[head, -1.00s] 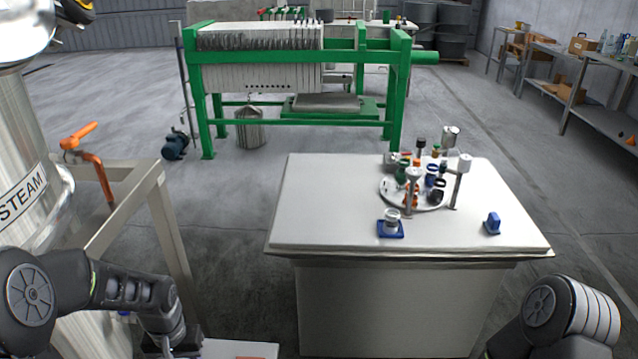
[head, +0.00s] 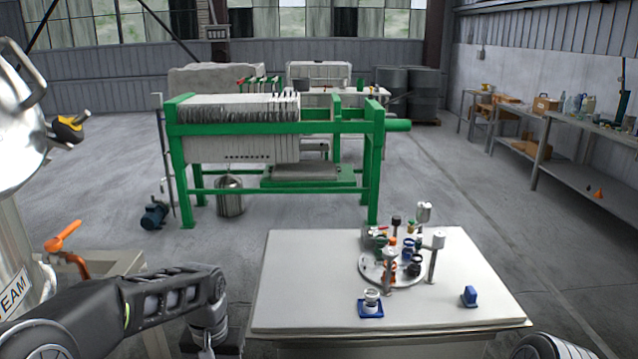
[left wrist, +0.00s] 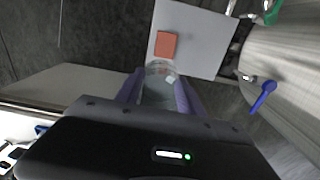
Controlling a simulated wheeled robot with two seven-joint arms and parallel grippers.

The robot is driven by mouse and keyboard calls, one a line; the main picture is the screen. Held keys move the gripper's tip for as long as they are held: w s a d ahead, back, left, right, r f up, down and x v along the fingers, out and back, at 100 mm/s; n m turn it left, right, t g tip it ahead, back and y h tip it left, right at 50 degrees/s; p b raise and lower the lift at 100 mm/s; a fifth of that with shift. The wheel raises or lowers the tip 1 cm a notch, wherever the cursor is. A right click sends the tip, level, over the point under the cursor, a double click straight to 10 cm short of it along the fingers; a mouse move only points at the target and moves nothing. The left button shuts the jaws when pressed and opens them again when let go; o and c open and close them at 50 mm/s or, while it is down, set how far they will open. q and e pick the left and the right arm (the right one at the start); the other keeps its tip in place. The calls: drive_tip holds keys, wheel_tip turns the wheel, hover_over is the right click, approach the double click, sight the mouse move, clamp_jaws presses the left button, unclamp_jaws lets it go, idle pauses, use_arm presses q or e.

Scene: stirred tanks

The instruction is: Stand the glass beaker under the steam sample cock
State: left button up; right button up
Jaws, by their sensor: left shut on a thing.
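In the left wrist view my left gripper (left wrist: 158,94) is shut on the clear glass beaker (left wrist: 158,80), which sits between its two purple-grey fingers. A pale stand (left wrist: 198,38) with a red-orange square pad (left wrist: 166,45) lies beyond the beaker in that view. The steel tank (left wrist: 292,60) is at right there, with a blue-handled cock (left wrist: 262,97); I cannot tell whether this is the steam sample cock. In the head view my left gripper (head: 212,345) is at the bottom edge, and the beaker is hidden. The tank's label (head: 14,292) is partly cut off. My right gripper is out of view.
An orange-handled valve (head: 62,237) sits beside the tank, over a pale frame (head: 105,268). A white-topped bench (head: 310,270) ahead carries a round tray with several fittings. A green filter press (head: 270,130) stands behind. Open floor (head: 90,195) lies between.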

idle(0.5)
use_arm(q)
drive_tip(key=s+f, duration=0.4)
drive_tip(key=f, duration=1.1)
